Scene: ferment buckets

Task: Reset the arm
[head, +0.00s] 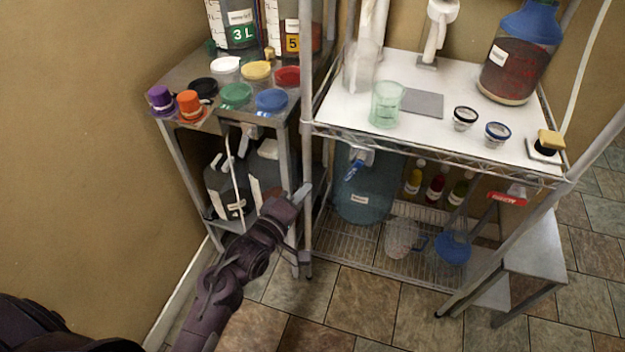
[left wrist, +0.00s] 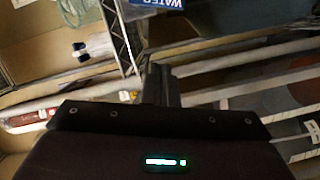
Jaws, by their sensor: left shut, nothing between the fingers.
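My left gripper (head: 300,194) is shut and empty. In the head view it is in front of the gap between the left metal table (head: 172,77) and the wire rack (head: 310,128), below their top surfaces. My left arm comes up to it from the bottom left. In the left wrist view the closed fingers of my left gripper (left wrist: 161,84) point up the picture, with rack bars behind them. My right gripper is in neither view.
Several coloured lids, including a green lid (head: 236,95), lie on the left table. The rack's white top holds a green cup (head: 387,104) and a large blue-topped jug (head: 515,60). A blue container (head: 365,200) stands on its lower shelf. The tiled floor in front (head: 390,310) is clear.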

